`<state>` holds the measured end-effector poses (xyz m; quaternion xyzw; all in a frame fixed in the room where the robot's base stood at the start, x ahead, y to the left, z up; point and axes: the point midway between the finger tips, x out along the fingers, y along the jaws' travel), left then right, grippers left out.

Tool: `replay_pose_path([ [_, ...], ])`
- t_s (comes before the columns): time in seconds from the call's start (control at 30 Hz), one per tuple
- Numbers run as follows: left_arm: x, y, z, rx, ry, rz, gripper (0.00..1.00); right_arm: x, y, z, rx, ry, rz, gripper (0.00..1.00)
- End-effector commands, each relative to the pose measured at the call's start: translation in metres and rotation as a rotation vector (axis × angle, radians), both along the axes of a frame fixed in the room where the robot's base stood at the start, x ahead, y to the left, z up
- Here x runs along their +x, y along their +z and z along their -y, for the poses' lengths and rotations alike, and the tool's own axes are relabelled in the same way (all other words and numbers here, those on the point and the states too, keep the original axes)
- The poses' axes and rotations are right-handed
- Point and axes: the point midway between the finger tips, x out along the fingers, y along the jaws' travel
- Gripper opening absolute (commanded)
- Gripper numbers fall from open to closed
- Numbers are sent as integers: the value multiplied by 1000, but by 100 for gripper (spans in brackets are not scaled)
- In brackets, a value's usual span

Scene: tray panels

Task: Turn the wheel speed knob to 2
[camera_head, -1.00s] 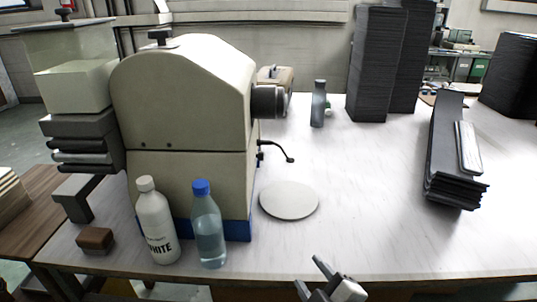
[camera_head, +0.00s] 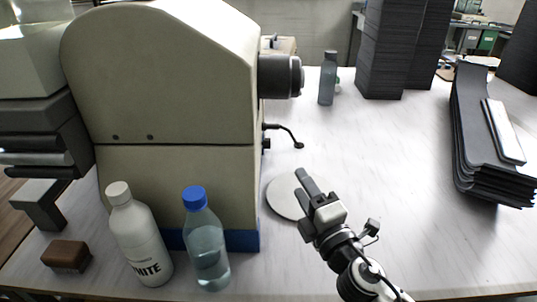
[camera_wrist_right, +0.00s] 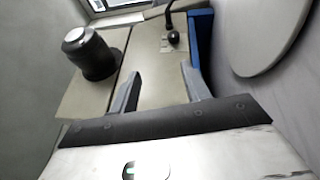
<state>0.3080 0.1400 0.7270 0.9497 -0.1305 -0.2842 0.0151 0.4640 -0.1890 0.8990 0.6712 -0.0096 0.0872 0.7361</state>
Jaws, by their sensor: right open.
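A beige machine (camera_head: 170,90) stands at the left of the table. A dark cylindrical part (camera_head: 280,75) with a lighter end sticks out of its right side; it also shows in the right wrist view (camera_wrist_right: 92,56). Below it is a black crank lever (camera_head: 284,131). A small round black knob (camera_wrist_right: 173,37) shows on the machine's side in the wrist view. No numbers are legible, and I cannot tell which part sets the wheel speed. My right gripper (camera_head: 305,180) is open and empty, right of the machine; its fingers (camera_wrist_right: 160,88) point towards the machine's side. My left gripper is not in view.
A white bottle (camera_head: 137,235) and a clear blue-capped bottle (camera_head: 206,245) stand before the machine. A pale disc (camera_head: 282,198) lies beside it, partly behind my right gripper. Dark panel stacks (camera_head: 390,50) stand farther back and at the right (camera_head: 480,140). The table's middle right is clear.

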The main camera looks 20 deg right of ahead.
Motion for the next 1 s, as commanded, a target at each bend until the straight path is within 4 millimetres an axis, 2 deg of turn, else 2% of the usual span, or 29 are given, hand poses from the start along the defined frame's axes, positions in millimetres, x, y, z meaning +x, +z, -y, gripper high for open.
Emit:
replay_pose_path([
  [0.03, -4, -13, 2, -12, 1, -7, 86, 0, -14, 0, 1, 0, 0, 47],
  [0.2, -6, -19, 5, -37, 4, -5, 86, 0, -31, 0, 2, -1, 0, 47],
  [0.37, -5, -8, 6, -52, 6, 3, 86, 10, -28, -1, 2, -1, 2, 47],
  [0.47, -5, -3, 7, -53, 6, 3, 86, 25, -24, -3, 2, -1, 2, 47],
  [0.6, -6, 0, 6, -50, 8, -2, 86, 54, -19, -6, 2, -2, 3, 47],
  [1.0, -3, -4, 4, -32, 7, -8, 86, 134, -11, -15, 2, -1, 1, 47],
])
